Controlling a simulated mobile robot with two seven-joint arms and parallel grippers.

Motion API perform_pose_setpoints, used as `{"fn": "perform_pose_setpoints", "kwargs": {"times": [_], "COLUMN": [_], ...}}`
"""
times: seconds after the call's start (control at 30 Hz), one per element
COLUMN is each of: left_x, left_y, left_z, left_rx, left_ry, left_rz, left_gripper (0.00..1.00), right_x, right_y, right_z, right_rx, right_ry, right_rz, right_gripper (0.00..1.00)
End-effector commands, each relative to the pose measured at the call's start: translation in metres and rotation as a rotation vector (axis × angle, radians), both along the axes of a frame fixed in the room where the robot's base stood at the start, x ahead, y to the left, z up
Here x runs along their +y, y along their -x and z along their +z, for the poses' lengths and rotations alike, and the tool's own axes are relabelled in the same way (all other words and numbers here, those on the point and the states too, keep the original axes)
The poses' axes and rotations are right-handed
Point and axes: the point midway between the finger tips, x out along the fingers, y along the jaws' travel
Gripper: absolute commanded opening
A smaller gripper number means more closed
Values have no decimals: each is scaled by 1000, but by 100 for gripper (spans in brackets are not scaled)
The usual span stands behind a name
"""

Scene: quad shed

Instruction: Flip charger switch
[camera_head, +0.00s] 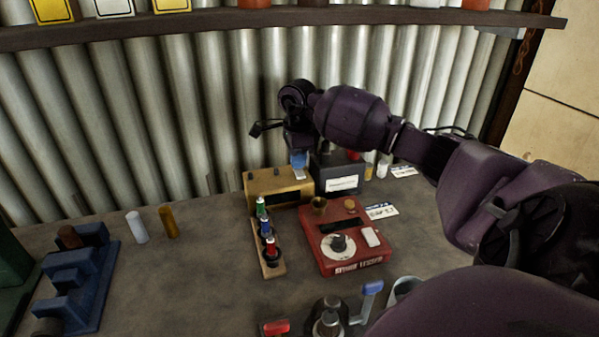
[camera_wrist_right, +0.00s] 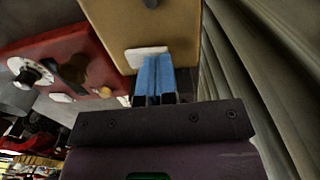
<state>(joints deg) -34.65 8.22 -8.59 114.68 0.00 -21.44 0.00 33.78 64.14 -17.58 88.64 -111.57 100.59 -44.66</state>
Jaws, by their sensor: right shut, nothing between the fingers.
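A tan box (camera_head: 262,190) with two small dark knobs on top stands at the back of the bench. A dark box (camera_head: 340,184) with a white label stands to its right. I cannot tell for sure which is the charger, and no switch shows clearly. My right gripper (camera_head: 299,162) has blue fingers pointing down at the tan box's right end. In the right wrist view the fingers (camera_wrist_right: 154,66) are together and empty, their tips close to a white plate (camera_wrist_right: 147,55) by the tan box (camera_wrist_right: 160,28). Contact cannot be told. My left gripper is out of view.
A red tester (camera_head: 318,246) with a dial stands in front of the boxes. A wooden rack (camera_head: 270,269) of coloured bottles stands to its left. Corrugated wall (camera_head: 180,120) rises close behind. A shelf (camera_head: 210,24) runs above. The bench's left middle is mostly clear.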

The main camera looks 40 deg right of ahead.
Motion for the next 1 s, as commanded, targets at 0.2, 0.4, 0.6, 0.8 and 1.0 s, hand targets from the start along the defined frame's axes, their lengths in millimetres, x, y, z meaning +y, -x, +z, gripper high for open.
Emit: {"fn": "perform_pose_setpoints", "kwargs": {"times": [0.2,0.4,0.6,0.8,1.0], "left_x": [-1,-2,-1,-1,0], "left_y": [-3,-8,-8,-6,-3], "left_z": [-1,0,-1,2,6], "left_rx": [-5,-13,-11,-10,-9], "left_ry": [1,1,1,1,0], "left_rz": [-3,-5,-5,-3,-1], "left_gripper": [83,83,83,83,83], "right_x": [0,0,0,0,0], "right_y": [0,0,0,0,0], "right_z": [-3,-6,-7,1,14], "right_rx": [1,1,1,-1,-2], "right_ry": [0,0,0,0,1], "right_rz": [0,0,0,0,0], "right_gripper": [0,0,0,0,0]}}
